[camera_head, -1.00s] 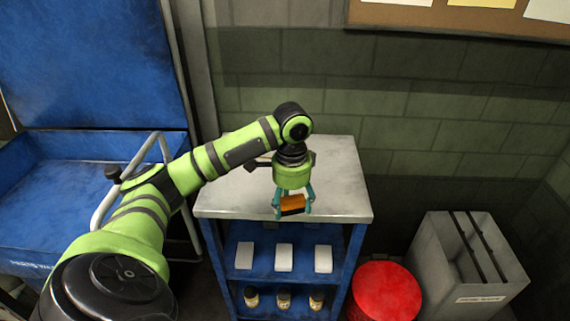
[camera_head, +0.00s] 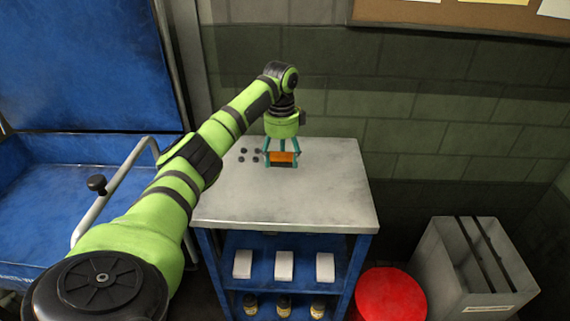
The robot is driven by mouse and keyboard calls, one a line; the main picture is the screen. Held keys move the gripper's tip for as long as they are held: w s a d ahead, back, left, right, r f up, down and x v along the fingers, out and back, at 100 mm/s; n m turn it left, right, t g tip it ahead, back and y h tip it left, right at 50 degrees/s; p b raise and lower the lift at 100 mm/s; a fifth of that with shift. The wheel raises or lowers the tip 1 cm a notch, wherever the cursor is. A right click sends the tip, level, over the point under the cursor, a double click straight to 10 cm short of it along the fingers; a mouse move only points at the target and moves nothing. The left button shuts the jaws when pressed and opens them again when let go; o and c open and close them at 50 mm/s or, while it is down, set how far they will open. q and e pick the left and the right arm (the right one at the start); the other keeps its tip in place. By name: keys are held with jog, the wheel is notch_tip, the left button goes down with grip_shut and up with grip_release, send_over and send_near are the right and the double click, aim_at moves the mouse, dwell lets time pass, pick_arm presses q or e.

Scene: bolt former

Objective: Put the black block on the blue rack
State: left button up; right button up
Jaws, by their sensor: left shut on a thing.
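The blue rack (camera_head: 360,262) stands in the middle, with a light grey top (camera_head: 290,205) and blue shelves below. My left arm reaches in from the left, and my left gripper (camera_head: 282,160) points down over the far part of the top. It is shut on a block (camera_head: 283,157) whose visible face looks orange; its other faces are mostly hidden. The block is at or just above the top; I cannot tell whether it touches. My right gripper is not in view.
Several small dark pieces (camera_head: 250,155) lie on the top, left of the gripper. White boxes (camera_head: 283,266) and small jars (camera_head: 283,305) sit on the shelves. A red round stool or bin (camera_head: 391,297) and a grey bin (camera_head: 470,270) stand right. A blue cart (camera_head: 80,190) is left.

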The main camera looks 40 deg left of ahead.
aim_at(286, 153)
pick_arm(q)
jog(key=shift+w+a+f, duration=0.25)
jog(key=shift+w+f, duration=0.1)
jog(key=shift+w, duration=0.25)
jog(key=shift+w+a+f, duration=0.25)
jog(key=shift+w+f, duration=0.05)
jog(key=shift+w, duration=0.3)
jog(key=shift+w+a+f, duration=0.25)
jog(key=shift+w+f, duration=0.05)
jog(key=shift+w, duration=0.1)
notch_tip(286, 153, down, 4)
jog(key=shift+r, duration=0.2)
jog(key=shift+f, duration=0.3)
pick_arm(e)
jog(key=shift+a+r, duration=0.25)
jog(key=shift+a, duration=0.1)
pick_arm(q)
jog(key=shift+f, duration=0.1)
jog(key=o, duration=1.7)
jog(key=shift+s, duration=0.1)
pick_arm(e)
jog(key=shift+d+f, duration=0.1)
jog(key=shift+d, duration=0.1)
